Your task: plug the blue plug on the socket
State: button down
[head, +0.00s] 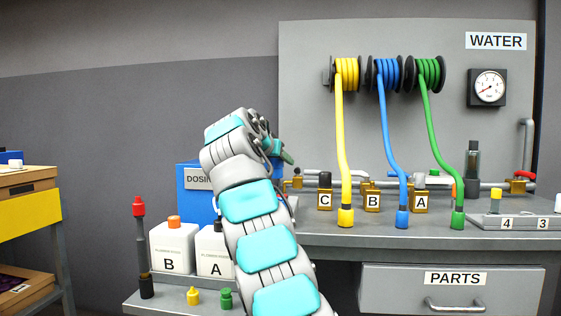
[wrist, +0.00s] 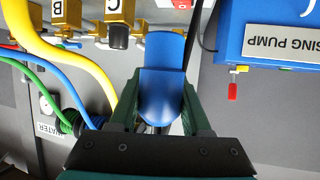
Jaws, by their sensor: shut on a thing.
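My gripper (wrist: 158,112) is shut on the blue plug (wrist: 162,62), a smooth blue piece with a rounded near end between the two dark green fingers. In the head view my gripper (head: 284,154) is beside the left end of the pipe, partly hidden by my arm, with a little blue showing. Brass blocks C (head: 325,199), B (head: 372,201) and A (head: 421,201) stand along the back of the bench. In the wrist view block C (wrist: 118,14) is left of the plug, apart from it. I cannot tell which fitting is the socket.
Yellow (head: 342,140), blue (head: 391,150) and green (head: 433,140) hoses hang from reels to the bench. A blue dosing pump (head: 193,203) stands left of the bench, behind white jugs (head: 172,252). Small yellow (head: 193,296) and green (head: 226,298) plugs stand in front.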

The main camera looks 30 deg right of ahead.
aim_at(280, 171)
jog(key=shift+f+b, duration=2.55)
jog(key=shift+f, duration=0.05)
jog(key=shift+s+f+b, duration=0.1)
jog(key=shift+f+b, duration=1.45)
jog(key=shift+b, duration=0.05)
jog(key=shift+c, duration=1.4)
grip_release()
jog(key=shift+r, duration=0.15)
jog(key=shift+r+p, duration=2.45)
jog(key=shift+p, duration=0.15)
